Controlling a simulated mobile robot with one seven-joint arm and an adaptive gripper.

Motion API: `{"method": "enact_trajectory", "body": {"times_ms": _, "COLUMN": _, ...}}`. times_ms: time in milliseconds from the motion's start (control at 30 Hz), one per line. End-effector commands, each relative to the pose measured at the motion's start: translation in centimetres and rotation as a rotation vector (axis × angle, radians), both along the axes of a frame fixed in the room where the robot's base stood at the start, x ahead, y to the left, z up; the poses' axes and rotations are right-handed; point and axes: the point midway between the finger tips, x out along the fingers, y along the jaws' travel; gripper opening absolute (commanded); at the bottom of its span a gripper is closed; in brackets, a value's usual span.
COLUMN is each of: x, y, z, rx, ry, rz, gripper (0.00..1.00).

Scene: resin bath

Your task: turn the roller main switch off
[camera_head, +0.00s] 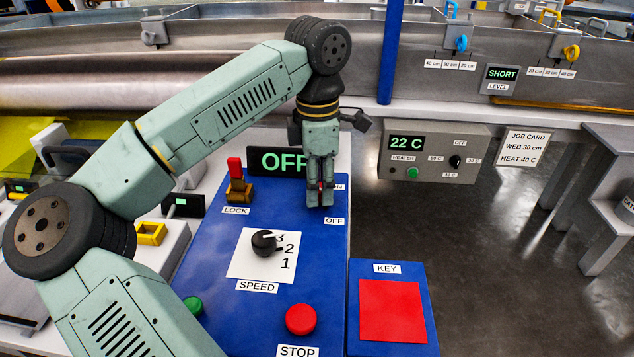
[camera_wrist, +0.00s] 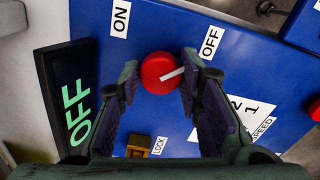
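The main switch is a round red knob (camera_wrist: 161,73) with a white mark that points toward the OFF label (camera_wrist: 212,42) in the wrist view. The ON label (camera_wrist: 121,20) lies to the upper left. My gripper (camera_wrist: 161,84) has one finger on each side of the knob. I cannot tell whether both fingers press on it. In the head view my gripper (camera_head: 320,201) points down over the blue panel (camera_head: 215,265) and mostly hides the knob. The display (camera_head: 268,161) reads OFF in green.
A red and yellow lock (camera_head: 237,183) stands left of my gripper. The black speed knob (camera_head: 264,242), a red stop button (camera_head: 300,319) and a green button (camera_head: 193,306) sit nearer on the panel. A grey heater box (camera_head: 434,153) is to the right.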

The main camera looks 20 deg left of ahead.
Motion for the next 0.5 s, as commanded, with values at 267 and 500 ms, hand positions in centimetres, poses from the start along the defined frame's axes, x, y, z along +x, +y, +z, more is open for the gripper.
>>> {"method": "enact_trajectory", "body": {"times_ms": 267, "x": -0.04, "y": 0.02, "z": -0.02, "rx": 0.001, "ry": 0.002, "rz": 0.001, "gripper": 0.51}}
{"method": "enact_trajectory", "body": {"times_ms": 500, "x": -0.06, "y": 0.05, "z": -0.02, "rx": 0.002, "ry": 0.003, "rz": 0.002, "gripper": 0.51}}
